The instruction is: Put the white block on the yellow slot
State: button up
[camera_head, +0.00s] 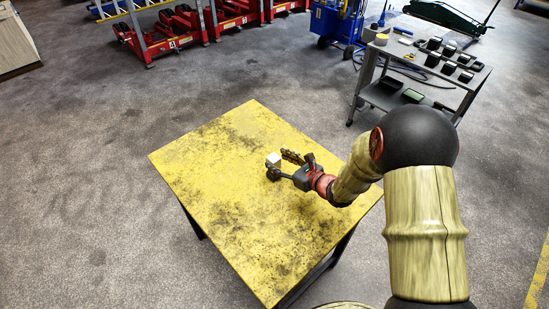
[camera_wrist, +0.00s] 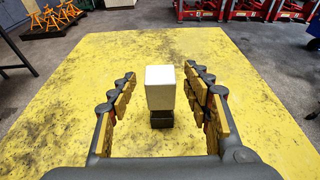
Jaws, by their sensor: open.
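A white block (camera_head: 274,159) stands on the worn yellow table (camera_head: 215,180), near its middle. In the wrist view the white block (camera_wrist: 160,86) sits upright on top of a small dark block (camera_wrist: 161,119). My gripper (camera_head: 279,165) is open over the table at the white block. In the wrist view its two fingers (camera_wrist: 159,75) are on either side of the block, with a gap on each side. I cannot make out a separate yellow slot on the table.
A grey trolley (camera_head: 428,66) with several dark pieces and a yellow item (camera_head: 381,39) stands at the back right. Red jacks (camera_head: 165,38) line the back. Orange stands (camera_wrist: 57,16) show at the upper left in the wrist view. Most of the tabletop is clear.

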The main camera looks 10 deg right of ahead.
jog(key=p+v, duration=0.2)
jog(key=v, duration=0.7)
jog(key=s+a+r+n+g+y, duration=0.3)
jog(key=s+a+r+n+g, duration=0.3)
jog(key=a+r+n, duration=0.4)
jog(key=s+d+r+n+g+h, duration=0.1)
jog(key=s+r+n+h, duration=0.1)
jog(key=s+n, duration=0.4)
jog(key=s+d+r+n+g+h, duration=0.1)
jog(key=s+r+n+g+h, duration=0.1)
jog(key=s+n, duration=0.5)
jog(key=s+r+h, duration=0.1)
jog(key=s+r, duration=0.1)
jog(key=s, duration=0.2)
jog(key=shift+s+h, duration=0.3)
jog(key=shift+o, duration=0.4)
jog(key=s+d+r+n+t+h, duration=0.1)
jog(key=s+d+r+n+h, duration=0.1)
jog(key=d, duration=0.3)
jog(key=s+d+r+n+t+h, duration=0.1)
jog(key=s+d+r+n+h, duration=0.1)
jog(key=d+r+n+h, duration=0.1)
jog(key=shift+d+r+n, duration=0.3)
jog(key=shift+d+n, duration=0.2)
jog(key=shift+d, duration=0.55)
jog(key=shift+d+r+h, duration=0.1)
jog(key=shift+d+h, duration=0.05)
jog(key=shift+h, duration=0.15)
jog(key=shift+w, duration=0.1)
